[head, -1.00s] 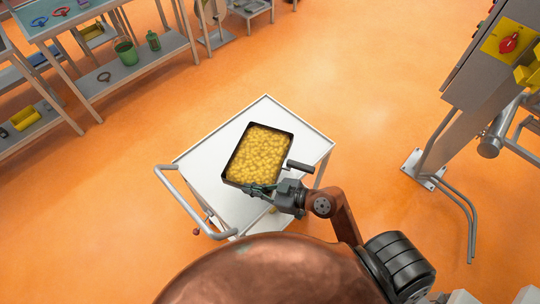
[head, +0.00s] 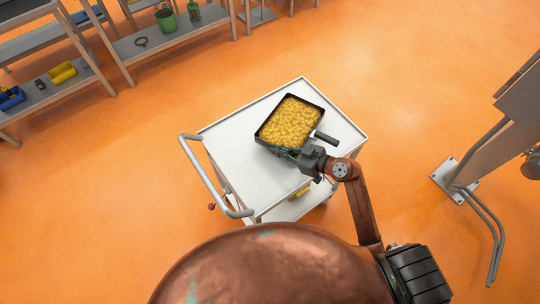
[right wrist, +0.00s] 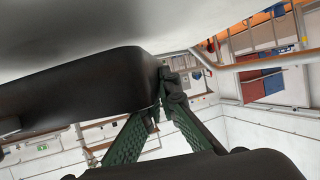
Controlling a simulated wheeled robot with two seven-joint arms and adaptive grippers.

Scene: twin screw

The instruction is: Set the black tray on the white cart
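The black tray (head: 257,138), full of yellow round pieces (head: 291,121), is over the white cart's top (head: 234,140), toward the far side and inside its edges. It looks level and on or very close to the surface; I cannot tell if it touches. My right gripper (head: 284,152) is at the tray's near edge. In the right wrist view, the green fingers (right wrist: 160,92) come together at the dark tray wall (right wrist: 95,80), and the gripper looks shut on it. The fingertips are partly hidden. My left gripper is not in view.
The cart has a push handle (head: 212,180) on its left and a lower shelf (head: 290,207). Shelving with a green bucket (head: 166,21) stands at upper left. A grey metal stand (head: 470,180) is at right. Orange floor around the cart is clear.

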